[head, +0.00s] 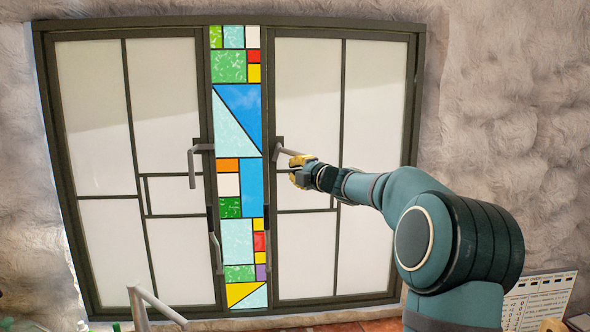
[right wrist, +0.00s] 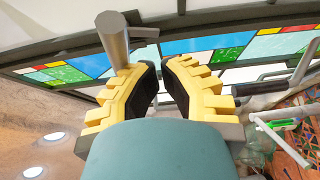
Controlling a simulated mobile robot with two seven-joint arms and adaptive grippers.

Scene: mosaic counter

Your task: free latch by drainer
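A double window with dark frames has a grey latch handle on each sash. The right latch handle (head: 289,152) points sideways to the right, tilted slightly down. The left latch handle (head: 192,168) hangs down. My right gripper (head: 294,169), yellow with black pads, is at the right handle, just below its free end. In the right wrist view, its fingers (right wrist: 161,66) are apart with nothing seen between them. A thick grey bar (right wrist: 113,38), apparently the handle, is beside the left finger's tip; whether they touch is unclear. My left gripper is out of view. I cannot clearly identify a drainer.
A stained-glass strip (head: 237,120) stands between the sashes. Long grey bars (head: 214,240) sit low on the inner frame edges. A grey bent tube (head: 152,304) rises at the bottom left. A printed sheet (head: 541,297) is at the bottom right.

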